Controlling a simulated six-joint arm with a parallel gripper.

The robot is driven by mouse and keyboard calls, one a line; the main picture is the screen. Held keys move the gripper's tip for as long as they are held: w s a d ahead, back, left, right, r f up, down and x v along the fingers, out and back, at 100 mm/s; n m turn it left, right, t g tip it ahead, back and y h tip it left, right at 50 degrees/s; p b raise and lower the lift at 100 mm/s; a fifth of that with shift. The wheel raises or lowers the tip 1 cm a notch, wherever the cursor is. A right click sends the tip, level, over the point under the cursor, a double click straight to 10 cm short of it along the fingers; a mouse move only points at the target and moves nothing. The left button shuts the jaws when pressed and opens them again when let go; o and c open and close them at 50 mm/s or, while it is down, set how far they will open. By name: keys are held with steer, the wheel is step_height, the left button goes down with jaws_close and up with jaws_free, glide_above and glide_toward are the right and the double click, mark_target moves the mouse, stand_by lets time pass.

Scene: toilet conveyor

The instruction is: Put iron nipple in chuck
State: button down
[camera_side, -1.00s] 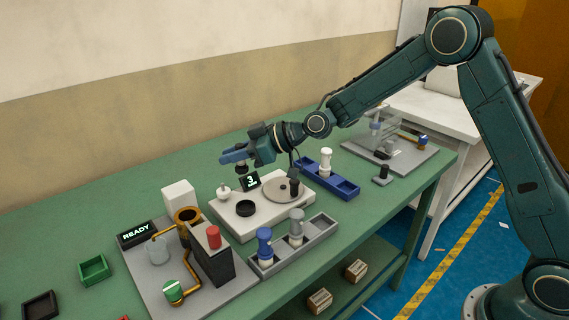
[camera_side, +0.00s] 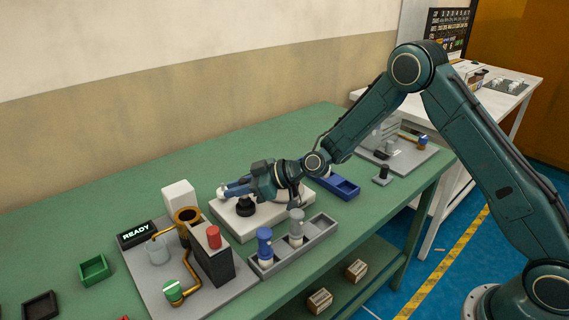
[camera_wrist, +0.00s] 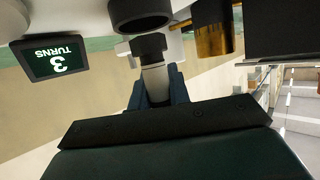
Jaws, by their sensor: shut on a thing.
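My gripper (camera_side: 238,188) is low over the white machine base (camera_side: 228,221), pointing left, with blue fingers. In the wrist view its fingers (camera_wrist: 158,88) are shut on the iron nipple (camera_wrist: 154,72), a pale grey piece with a black end. The nipple's black end points at the chuck, a black ring (camera_wrist: 140,14) at the top of the wrist view. The two are very close there; I cannot tell whether they touch.
A grey tray (camera_side: 322,236) holds a blue-topped and a grey-topped fitting in front. A blue tray (camera_side: 346,189) is behind my wrist. A station with a READY sign (camera_side: 136,233) and copper pipes stands at left. A "3 TURNS" display (camera_wrist: 58,58) shows in the wrist view.

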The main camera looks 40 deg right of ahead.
steer(key=shift+f, duration=0.95)
steer(key=shift+f, duration=0.15)
steer(key=c, duration=1.3)
jaws_free()
steer(key=shift+r, duration=0.2)
steer(key=v, duration=1.2)
steer(key=shift+f, duration=0.15)
